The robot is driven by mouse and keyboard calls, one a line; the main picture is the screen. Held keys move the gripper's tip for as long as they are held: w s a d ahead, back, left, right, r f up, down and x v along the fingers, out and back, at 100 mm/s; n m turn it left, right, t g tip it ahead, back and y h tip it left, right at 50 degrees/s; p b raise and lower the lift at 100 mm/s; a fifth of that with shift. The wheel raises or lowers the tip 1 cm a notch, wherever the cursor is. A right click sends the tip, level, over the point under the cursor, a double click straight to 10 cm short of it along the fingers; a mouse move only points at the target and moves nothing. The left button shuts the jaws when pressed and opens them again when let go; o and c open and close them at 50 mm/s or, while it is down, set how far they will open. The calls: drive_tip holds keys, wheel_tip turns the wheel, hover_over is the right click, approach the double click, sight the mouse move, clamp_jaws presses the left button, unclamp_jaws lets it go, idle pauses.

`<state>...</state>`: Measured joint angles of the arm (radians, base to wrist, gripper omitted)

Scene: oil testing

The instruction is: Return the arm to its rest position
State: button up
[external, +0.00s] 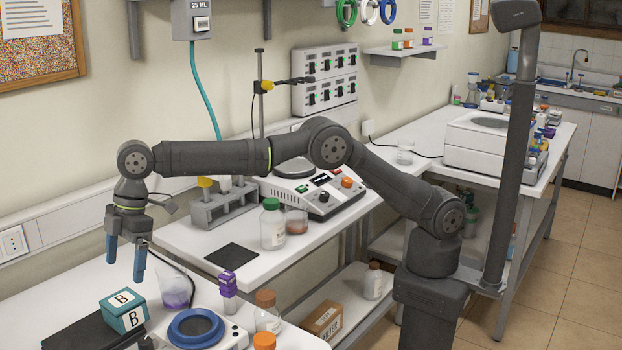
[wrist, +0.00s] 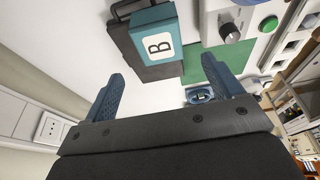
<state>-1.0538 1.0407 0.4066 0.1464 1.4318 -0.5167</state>
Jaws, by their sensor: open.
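My gripper (external: 125,264) hangs at the end of my outstretched arm at the left of the external view, fingers pointing down. Its two blue fingers are apart, with nothing between them. In the wrist view my gripper (wrist: 166,92) also shows spread, empty fingers. A teal box marked B (external: 124,311) sits below it on the front bench, on or against a black case (external: 85,336). The box (wrist: 158,46) also shows beyond the fingers in the wrist view. My gripper is above the box and apart from it.
A beaker with purple liquid (external: 175,292), a purple-capped bottle (external: 229,302) and a blue-ringed device (external: 195,329) stand near the box. A grey rack (external: 222,206) and a green-capped bottle (external: 272,228) stand on the bench behind. A black mat (external: 232,257) lies bare.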

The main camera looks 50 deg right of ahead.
sight(117, 300)
drive_tip(key=x, duration=1.1)
drive_tip(key=shift+f, duration=0.25)
drive_tip(key=v, duration=0.3)
drive_tip(key=a+v, duration=0.1)
drive_tip(key=v, duration=0.1)
drive_tip(key=shift+w+d+r, duration=0.1)
drive_tip(key=shift+w+r, duration=0.1)
drive_tip(key=shift+w, duration=0.1)
drive_tip(key=w+d+r, duration=0.6)
drive_tip(key=d+r, duration=0.1)
drive_tip(key=d, duration=0.3)
drive_tip(key=w+d+f, duration=0.3)
drive_tip(key=w+f, duration=0.2)
drive_tip(key=w, duration=0.3)
drive_tip(key=f, duration=0.9)
drive_tip(key=shift+w+d+f, duration=0.2)
drive_tip(key=shift+d+f, duration=0.2)
drive_tip(key=shift+r, duration=0.1)
drive_tip(key=shift+w+v, duration=0.15)
drive_tip(key=shift+v, duration=0.9)
drive_tip(key=shift+w+v, duration=0.15)
drive_tip(key=shift+v, duration=0.95)
